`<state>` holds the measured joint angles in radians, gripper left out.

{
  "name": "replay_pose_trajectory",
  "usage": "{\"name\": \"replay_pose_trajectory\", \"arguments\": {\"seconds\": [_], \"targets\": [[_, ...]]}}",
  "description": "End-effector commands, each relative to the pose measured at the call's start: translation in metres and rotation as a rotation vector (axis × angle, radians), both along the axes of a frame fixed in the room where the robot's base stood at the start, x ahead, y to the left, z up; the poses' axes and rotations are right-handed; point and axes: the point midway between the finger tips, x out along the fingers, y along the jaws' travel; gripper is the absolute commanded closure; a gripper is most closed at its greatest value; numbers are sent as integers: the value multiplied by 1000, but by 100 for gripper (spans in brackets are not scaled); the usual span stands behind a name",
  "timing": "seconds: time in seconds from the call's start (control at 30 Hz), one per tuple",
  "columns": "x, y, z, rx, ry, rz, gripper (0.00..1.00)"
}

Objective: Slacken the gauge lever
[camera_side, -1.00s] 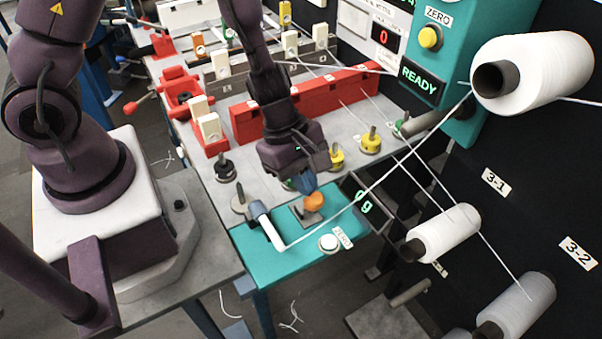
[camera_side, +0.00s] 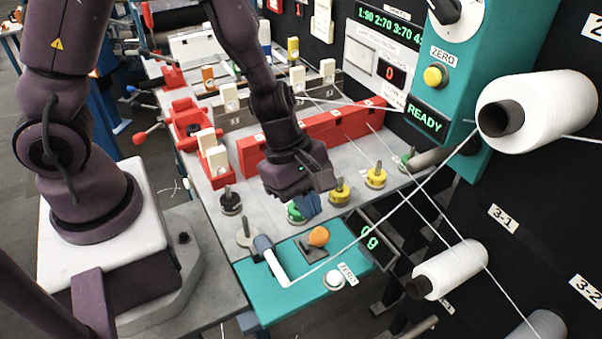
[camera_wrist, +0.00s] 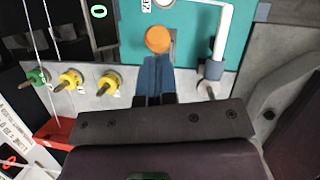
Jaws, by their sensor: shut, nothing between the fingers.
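The gauge lever's orange knob (camera_side: 318,236) stands on a dark mount on the teal gauge plate (camera_side: 262,295). The knob also shows in the wrist view (camera_wrist: 158,39), just beyond my fingertips. My gripper (camera_side: 308,212) has blue fingers, shut with nothing between them; they also show in the wrist view (camera_wrist: 155,62). In the side view the fingertips are a little above and behind the knob, with a small gap. A white yarn runs down to the tip of a white bent tube (camera_side: 277,267) left of the knob. The gauge display (camera_side: 370,238) reads 0 g.
A white ZERO button (camera_side: 334,280) sits in front of the knob. Yellow pegs (camera_side: 376,177) and a green peg stand behind it. A red rail (camera_side: 310,140) lies farther back. Taut yarns cross to the right toward the white spools (camera_side: 535,112).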

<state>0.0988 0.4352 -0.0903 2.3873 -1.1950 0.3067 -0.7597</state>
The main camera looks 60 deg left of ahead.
Motion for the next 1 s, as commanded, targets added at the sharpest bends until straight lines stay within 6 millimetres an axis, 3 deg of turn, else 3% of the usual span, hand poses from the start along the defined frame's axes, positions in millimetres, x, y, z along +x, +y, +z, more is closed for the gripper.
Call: {"name": "replay_pose_trajectory", "arguments": {"seconds": [0.2,0.4,1.0], "targets": [[-4,4,39,0,-8,-4,100],[-8,8,60,-1,-4,-1,100],[-11,9,67,5,-14,-59,100]]}}
